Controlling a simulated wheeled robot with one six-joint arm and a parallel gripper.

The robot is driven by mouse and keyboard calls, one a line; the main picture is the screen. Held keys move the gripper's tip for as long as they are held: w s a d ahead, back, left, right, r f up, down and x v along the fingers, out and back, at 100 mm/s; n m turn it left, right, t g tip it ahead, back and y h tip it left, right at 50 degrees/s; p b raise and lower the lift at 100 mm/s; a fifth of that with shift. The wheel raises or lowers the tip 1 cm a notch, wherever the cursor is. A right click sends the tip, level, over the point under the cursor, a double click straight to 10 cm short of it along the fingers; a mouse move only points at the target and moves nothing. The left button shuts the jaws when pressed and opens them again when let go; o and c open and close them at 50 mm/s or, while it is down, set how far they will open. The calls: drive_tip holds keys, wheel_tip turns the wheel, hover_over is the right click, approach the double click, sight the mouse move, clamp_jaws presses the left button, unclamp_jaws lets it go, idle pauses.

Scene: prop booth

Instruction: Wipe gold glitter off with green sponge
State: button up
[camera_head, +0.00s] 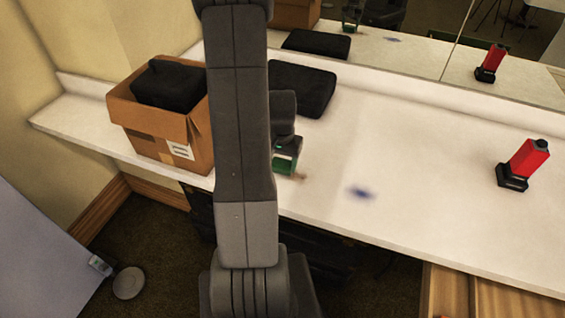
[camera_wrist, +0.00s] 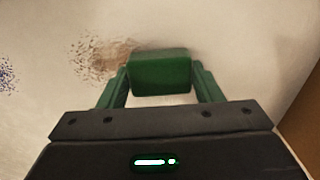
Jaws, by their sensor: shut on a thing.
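The green sponge (camera_wrist: 160,75) is a small block held between the two green fingers of my gripper (camera_wrist: 161,80) in the wrist view. The gold glitter (camera_wrist: 104,57) is a brownish speckled patch on the white counter, just left of the sponge and running up to its upper left edge. Part of it may be hidden under the sponge. In the head view my gripper (camera_head: 286,162) is low over the counter, partly behind my arm, with a small brownish spot of the glitter (camera_head: 302,178) beside it. I cannot tell whether the sponge touches the counter.
A blue glitter patch (camera_head: 360,193) lies to the right on the counter (camera_head: 430,160). A red and black bottle-like object (camera_head: 525,164) stands far right. A cardboard box (camera_head: 150,135) holding a black item stands left. A black flat case (camera_head: 302,88) lies behind, before a mirror.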

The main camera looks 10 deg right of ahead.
wheel_tip(320, 180, up, 2)
drive_tip(key=shift+w+r+p, duration=0.1)
drive_tip(key=shift+r+p, duration=0.05)
drive_tip(key=shift+p, duration=0.15)
drive_tip(key=shift+s+d+r, duration=0.1)
drive_tip(key=shift+s+r, duration=0.1)
drive_tip(key=shift+r, duration=0.1)
drive_tip(key=shift+r+p, duration=0.45)
drive_tip(key=shift+p, duration=0.05)
drive_tip(key=shift+r+p, duration=0.5)
drive_tip(key=shift+r, duration=0.15)
drive_tip(key=shift+r+p, duration=0.95)
drive_tip(key=shift+r, duration=0.5)
